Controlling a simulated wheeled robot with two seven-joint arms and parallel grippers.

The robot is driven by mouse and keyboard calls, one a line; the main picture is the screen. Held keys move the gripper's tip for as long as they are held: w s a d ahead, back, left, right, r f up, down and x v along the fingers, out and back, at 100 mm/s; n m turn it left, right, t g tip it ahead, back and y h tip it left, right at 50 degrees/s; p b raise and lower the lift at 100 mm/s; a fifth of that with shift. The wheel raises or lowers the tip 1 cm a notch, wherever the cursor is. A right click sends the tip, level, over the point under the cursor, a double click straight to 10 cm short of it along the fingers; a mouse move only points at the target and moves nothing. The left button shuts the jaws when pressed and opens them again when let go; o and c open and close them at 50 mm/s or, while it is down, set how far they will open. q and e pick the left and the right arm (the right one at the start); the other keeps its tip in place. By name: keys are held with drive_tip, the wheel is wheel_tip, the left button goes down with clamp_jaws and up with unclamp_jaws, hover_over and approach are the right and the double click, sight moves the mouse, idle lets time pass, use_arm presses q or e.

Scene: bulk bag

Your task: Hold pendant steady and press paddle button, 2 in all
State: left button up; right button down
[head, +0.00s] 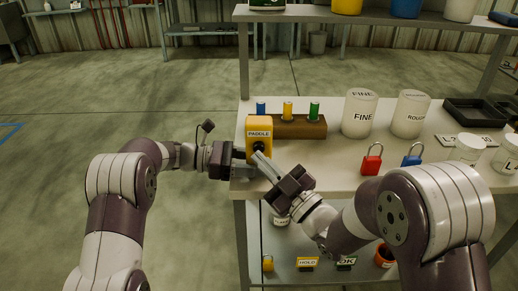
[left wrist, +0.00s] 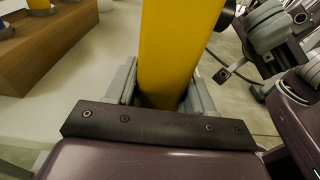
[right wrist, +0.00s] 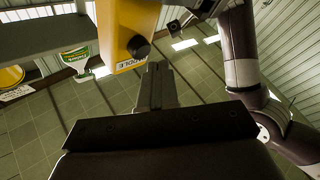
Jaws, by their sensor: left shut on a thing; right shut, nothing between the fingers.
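The yellow pendant (head: 259,125) labelled PADDLE is held upright by the table's left edge. My left gripper (head: 241,158) is shut on it from the left. In the left wrist view the pendant (left wrist: 180,50) sits between the two fingers. My right gripper (head: 258,157) is shut and empty, its tips close to the pendant's lower front. In the right wrist view the black round button (right wrist: 138,46) is just beyond the tips of the right gripper (right wrist: 158,68). I cannot tell whether the tips touch it; in the head view the fingers partly hide it.
A wooden block (head: 300,127) with blue, yellow and green pegs stands behind the pendant. White tubs labelled FINE (head: 360,116) and ROUGH (head: 411,115), a red padlock (head: 372,160) and a blue padlock (head: 412,155) stand to the right. Open floor lies left of the table.

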drive_tip(key=shift+w, duration=0.1)
idle(0.5)
drive_tip(key=shift+w, duration=0.3)
drive_tip(key=shift+w, duration=0.5)
idle(0.6)
drive_tip(key=shift+s, duration=3.45)
idle(0.6)
